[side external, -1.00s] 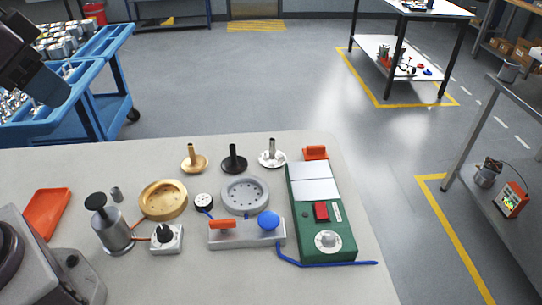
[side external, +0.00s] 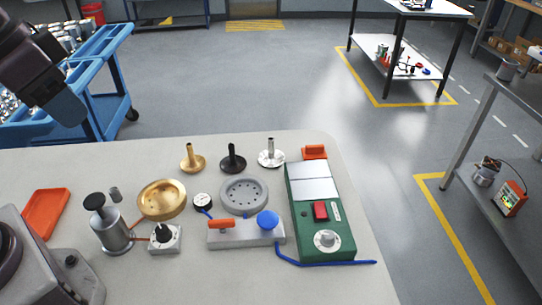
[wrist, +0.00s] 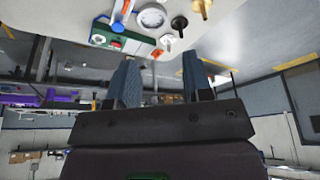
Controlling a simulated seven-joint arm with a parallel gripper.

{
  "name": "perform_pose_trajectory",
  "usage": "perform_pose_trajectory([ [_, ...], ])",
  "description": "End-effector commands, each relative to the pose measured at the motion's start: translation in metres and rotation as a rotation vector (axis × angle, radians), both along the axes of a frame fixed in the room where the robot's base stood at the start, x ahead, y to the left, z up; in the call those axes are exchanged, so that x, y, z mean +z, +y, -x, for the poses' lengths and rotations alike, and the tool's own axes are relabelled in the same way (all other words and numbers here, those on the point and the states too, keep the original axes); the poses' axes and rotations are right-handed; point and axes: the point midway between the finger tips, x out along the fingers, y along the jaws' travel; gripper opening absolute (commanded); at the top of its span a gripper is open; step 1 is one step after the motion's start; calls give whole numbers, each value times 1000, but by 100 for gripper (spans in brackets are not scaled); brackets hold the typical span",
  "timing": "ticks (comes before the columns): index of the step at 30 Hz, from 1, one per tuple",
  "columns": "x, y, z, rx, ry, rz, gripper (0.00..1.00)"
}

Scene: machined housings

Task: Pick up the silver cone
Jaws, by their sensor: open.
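The silver cone (side external: 271,155) is a flared silver base with a thin upright stem. It stands on the light table at the right end of a row, beside a black cone (side external: 233,160) and a gold cone (side external: 193,160). In the wrist view the silver cone (wrist: 168,41) shows beyond the fingertips, near the table edge. My gripper (wrist: 160,60) is open with nothing between its blue-grey fingers. In the side view it hangs at the upper left (side external: 68,108), far from the silver cone and above the table's left part; one fingertip is visible there.
A green box (side external: 321,220) with a red switch stands right of the silver cone. A grey perforated disc (side external: 244,192), a gold dish (side external: 162,200), a metal plunger pot (side external: 112,232) and an orange tray (side external: 46,213) are also on the table (side external: 350,285). Blue carts (side external: 110,95) stand behind.

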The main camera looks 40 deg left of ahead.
Motion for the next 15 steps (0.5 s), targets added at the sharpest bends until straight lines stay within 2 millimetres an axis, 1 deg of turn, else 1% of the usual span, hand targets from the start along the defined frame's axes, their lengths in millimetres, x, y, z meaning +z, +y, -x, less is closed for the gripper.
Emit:
perform_pose_trajectory([
  [1, -11, -4, -7, -37, 63, -26, 46],
  [5, -36, -5, -30, -157, 191, -154, 46],
  [8, -56, -3, -51, -278, 273, -285, 46],
  [14, -102, -3, -99, -579, 405, -588, 46],
  [15, -111, -3, -109, -649, 427, -654, 46],
])
